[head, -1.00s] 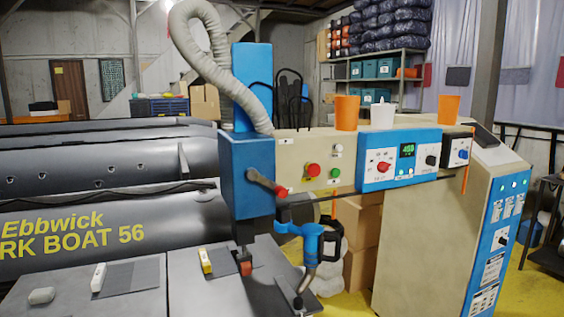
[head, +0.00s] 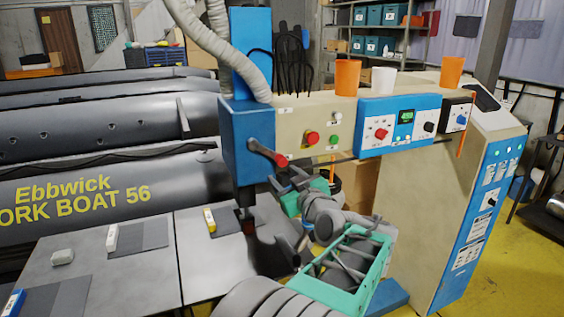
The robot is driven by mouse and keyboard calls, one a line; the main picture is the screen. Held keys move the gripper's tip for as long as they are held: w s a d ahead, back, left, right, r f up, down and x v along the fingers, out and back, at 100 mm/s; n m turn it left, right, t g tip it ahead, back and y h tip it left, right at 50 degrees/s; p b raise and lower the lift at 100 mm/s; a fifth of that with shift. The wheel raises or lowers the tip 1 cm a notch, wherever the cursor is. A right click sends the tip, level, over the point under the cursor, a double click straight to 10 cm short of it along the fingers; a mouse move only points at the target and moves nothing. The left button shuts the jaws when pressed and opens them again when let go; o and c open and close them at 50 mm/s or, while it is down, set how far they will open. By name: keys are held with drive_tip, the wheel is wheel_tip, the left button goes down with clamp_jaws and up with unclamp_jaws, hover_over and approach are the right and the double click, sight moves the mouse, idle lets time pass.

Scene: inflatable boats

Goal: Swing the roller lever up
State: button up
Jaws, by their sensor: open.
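The roller lever (head: 268,153) is a short dark arm with a red grip on the front of the blue machine head (head: 243,165). It slants down to the right. My gripper (head: 280,182) is just below and right of the lever's red end, with its grey fingers pointing up and left. The fingers look apart and hold nothing. I cannot tell whether a finger touches the lever. My grey and green arm hides the area below the machine panel.
A beige control panel with a red button (head: 312,138) is right of the lever. Cups (head: 384,80) stand on top of the machine. A grey table (head: 140,262) with small blocks lies left, before the dark boat (head: 100,190).

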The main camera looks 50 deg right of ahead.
sight(284, 162)
drive_tip(key=shift+s+d+r+h+p, duration=0.2)
drive_tip(key=shift+d+r, duration=0.2)
drive_tip(key=shift+d, duration=0.05)
drive_tip(key=shift+s+d+r+h+p, duration=0.15)
drive_tip(key=shift+s+d+r+h, duration=0.05)
drive_tip(key=shift+d+r, duration=0.2)
drive_tip(key=p+x, duration=0.2)
drive_tip(key=x, duration=0.5)
drive_tip(key=shift+f, duration=0.15)
drive_tip(key=c, duration=1)
clamp_jaws()
